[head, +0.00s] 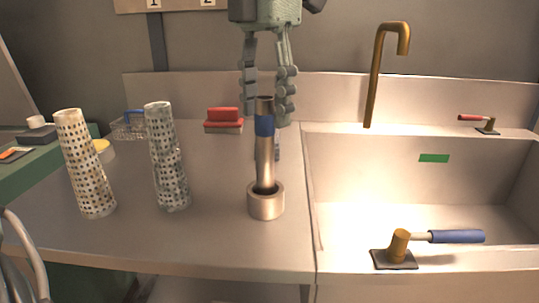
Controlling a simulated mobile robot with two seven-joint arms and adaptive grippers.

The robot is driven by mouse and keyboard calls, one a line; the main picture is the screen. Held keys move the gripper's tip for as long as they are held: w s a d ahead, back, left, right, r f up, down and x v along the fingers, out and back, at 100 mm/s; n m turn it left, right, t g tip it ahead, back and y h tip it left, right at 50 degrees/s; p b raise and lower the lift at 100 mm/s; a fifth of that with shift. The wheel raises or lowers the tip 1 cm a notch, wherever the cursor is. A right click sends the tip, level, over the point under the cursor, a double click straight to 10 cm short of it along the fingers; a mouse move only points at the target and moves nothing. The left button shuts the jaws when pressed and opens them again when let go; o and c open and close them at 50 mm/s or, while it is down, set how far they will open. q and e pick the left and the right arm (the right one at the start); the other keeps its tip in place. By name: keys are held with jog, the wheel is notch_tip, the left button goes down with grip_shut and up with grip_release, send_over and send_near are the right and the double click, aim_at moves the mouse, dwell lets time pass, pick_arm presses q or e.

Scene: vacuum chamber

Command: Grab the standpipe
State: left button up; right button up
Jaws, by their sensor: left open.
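The standpipe is most likely the upright metal tube (265,160) with a blue band near its top. It stands in a short round metal collar (266,202) on the counter, left of the sink. My left gripper (268,117) points down from above, open. Its fingers show on either side of the tube's top end and blue band, with gaps visible between. I cannot tell the exact depth between fingers and tube. The right gripper is not in view.
Two perforated cylinders (84,165) and (167,160) stand to the left. A red block (223,116), a wire basket (129,127) and a backsplash are behind. On the right are the sink (415,175), a bronze spout (375,75) and a blue-handled lever (455,237).

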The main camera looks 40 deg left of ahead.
aim_at(264, 133)
pick_arm(q)
jog(key=f, duration=0.5)
jog(key=shift+w+a, duration=0.1)
jog(key=shift+a, duration=0.15)
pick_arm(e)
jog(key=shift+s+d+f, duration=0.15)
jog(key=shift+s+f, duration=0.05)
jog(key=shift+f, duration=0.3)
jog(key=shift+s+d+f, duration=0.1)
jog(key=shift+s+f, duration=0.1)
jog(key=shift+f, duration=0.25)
pick_arm(q)
jog(key=shift+c, duration=0.5)
grip_shut()
